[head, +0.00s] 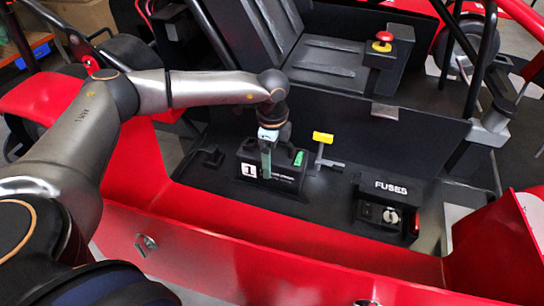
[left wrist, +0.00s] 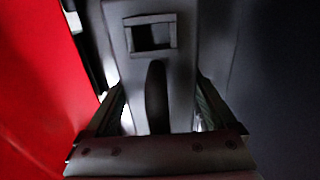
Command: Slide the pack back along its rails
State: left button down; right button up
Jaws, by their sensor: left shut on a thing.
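The pack (head: 288,180) is a black box with a white "1" label and a green piece on its top right. It sits on the dark floor of the kart's bay in the head view. My left gripper (head: 267,168) comes down on it from above and is shut on its handle. In the left wrist view, the dark handle (left wrist: 157,95) stands between the two fingers, with a grey top surface with a rectangular recess beyond. The rails under the pack cannot be made out. My right gripper is not in view.
A yellow-topped lever (head: 323,137) stands just right of the pack. A black FUSES box (head: 390,205) with a knob is farther right. The red side panel (head: 230,235) runs along the front of the bay. A seat (head: 325,60) and a red button (head: 384,37) are behind.

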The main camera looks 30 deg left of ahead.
aim_at(290, 156)
pick_arm(q)
jog(key=shift+w+d, duration=0.2)
jog(key=shift+d, duration=0.55)
jog(key=shift+w+d, duration=0.15)
jog(key=shift+d, duration=0.6)
jog(key=shift+w+d, duration=0.2)
jog(key=shift+d, duration=0.55)
jog(key=shift+r, duration=0.1)
grip_release()
notch_tip(290, 156, up, 12)
jog(key=shift+r+b, duration=0.25)
jog(key=shift+b, duration=0.75)
jog(key=shift+s, duration=0.15)
